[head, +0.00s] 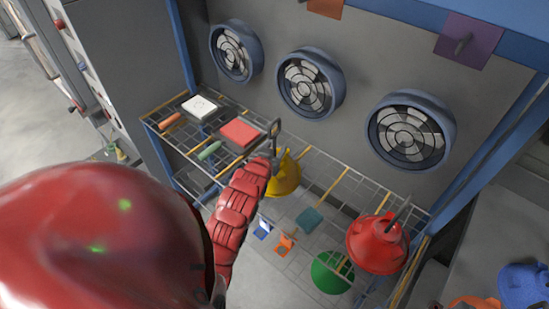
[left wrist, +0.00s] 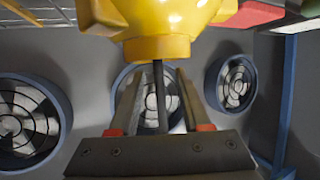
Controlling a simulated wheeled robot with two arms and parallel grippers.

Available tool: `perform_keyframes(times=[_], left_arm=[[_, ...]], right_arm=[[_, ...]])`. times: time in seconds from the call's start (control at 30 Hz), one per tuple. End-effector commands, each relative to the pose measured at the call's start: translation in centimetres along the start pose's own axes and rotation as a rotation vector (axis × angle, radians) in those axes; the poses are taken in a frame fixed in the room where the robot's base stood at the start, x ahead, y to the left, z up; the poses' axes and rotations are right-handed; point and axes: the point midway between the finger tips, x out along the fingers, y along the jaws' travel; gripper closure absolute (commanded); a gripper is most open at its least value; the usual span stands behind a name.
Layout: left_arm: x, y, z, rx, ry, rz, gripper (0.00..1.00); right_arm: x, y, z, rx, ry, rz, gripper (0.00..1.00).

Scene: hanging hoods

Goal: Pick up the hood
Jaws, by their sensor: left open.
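A yellow hood (head: 284,177) sits at the wire rack, partly hidden behind my left arm in the head view. In the left wrist view the yellow hood (left wrist: 165,18) fills the top, and its thin dark stem (left wrist: 158,88) lies between my spread fingers. My left gripper (left wrist: 157,100) is open around the stem, with gaps visible beside it. In the head view the left gripper (head: 274,140) is small, at the end of my red arm. A red hood (head: 376,248) with a stem stands at the right of the rack. My right gripper is not in view.
The wire rack (head: 330,172) also bears a white block (head: 199,106) and a red block (head: 240,132). A green round thing (head: 332,272) shows lower down. Several fans (head: 310,82) line the grey wall behind. A purple square (head: 468,41) with a peg is above, beside blue posts.

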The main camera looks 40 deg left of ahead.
Motion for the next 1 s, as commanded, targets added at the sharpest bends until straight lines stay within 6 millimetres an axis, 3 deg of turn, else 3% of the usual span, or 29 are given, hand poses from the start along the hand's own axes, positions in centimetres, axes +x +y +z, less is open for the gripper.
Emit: perform_keyframes(times=[0.03, 0.2, 0.5, 0.53, 0.8, 1.0], left_arm=[[0.4, 0.1, -0.5, 0.001, 0.0, 0.003, 0.52], [2.1, 0.1, -0.4, 0.0, 0.002, 0.001, 0.52], [2.6, 0.0, -0.2, 0.0, 0.004, 0.0, 0.52], [2.6, 0.0, -0.2, 0.0, 0.004, 0.0, 0.54], [2.5, 0.0, -0.1, 0.0, 0.003, 0.0, 1.0], [2.5, 0.0, -0.1, 0.0, 0.003, 0.0, 1.0]], right_arm=[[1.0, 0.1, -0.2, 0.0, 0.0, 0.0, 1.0], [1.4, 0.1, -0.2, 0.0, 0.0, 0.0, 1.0], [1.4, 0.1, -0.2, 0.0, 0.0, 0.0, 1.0], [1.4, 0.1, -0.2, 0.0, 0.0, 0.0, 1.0], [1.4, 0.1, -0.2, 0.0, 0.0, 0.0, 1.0], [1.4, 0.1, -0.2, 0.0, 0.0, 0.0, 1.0]])
